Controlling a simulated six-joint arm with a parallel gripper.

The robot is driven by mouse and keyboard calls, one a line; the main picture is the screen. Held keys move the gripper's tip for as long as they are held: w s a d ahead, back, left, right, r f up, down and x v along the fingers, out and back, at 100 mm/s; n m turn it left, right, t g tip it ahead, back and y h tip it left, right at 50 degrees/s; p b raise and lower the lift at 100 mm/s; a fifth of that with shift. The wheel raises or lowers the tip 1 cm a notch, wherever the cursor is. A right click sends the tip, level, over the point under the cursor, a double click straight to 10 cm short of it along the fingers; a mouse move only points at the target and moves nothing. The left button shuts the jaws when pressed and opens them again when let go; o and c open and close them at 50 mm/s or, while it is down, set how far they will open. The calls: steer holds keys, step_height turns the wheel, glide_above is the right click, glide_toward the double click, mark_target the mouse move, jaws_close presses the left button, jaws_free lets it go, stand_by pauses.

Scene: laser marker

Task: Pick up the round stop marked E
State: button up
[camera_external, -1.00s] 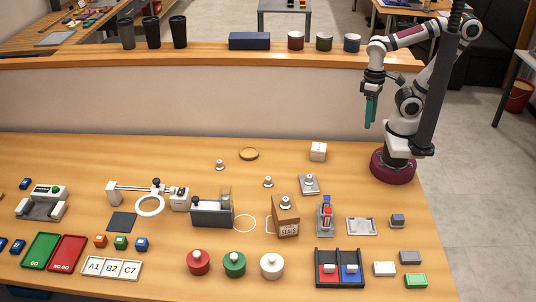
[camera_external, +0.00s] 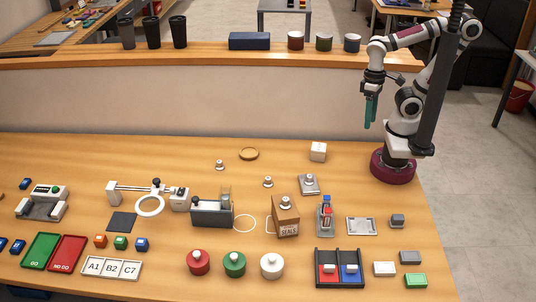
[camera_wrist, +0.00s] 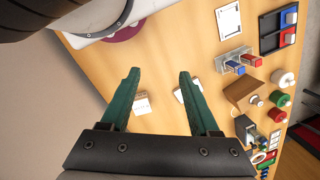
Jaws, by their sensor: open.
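Several small round metal pieces with knobs could be the stops. One (camera_external: 219,165) stands on the bench at the back, another (camera_external: 267,182) lies nearer the middle. A third (camera_external: 309,179) sits on a grey plate (camera_external: 312,191), and a fourth (camera_external: 285,203) on top of the brown SEALS box (camera_external: 286,225). No letter is legible on any, so I cannot tell which is E. My gripper (camera_external: 370,125) hangs high above the back right of the bench, right of these pieces. In the wrist view its teal fingers (camera_wrist: 158,72) are apart with nothing between them.
A white block (camera_external: 318,152) stands near the back edge; it shows beyond my fingers in the wrist view (camera_wrist: 142,104). A gold dish (camera_external: 249,154) lies left of it. A raised ledge (camera_external: 210,56) runs behind.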

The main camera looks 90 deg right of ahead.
steer(key=w+d+f+n+t+h, duration=0.1)
steer(key=w+f+t, duration=0.1)
steer(key=w, duration=0.8)
steer(key=w+d+f+n+t, duration=0.1)
steer(key=w+f+n+t, duration=0.15)
steer(key=w, duration=0.85)
steer(key=n+t, duration=0.2)
steer(key=t, duration=0.4)
glide_toward(220, 161)
steer(key=shift+h, duration=0.4)
steer(key=x, duration=1)
steer(key=shift+w+a+f, duration=0.1)
steer(key=shift+w+a, duration=0.05)
steer(key=shift+a, duration=0.2)
jaws_close()
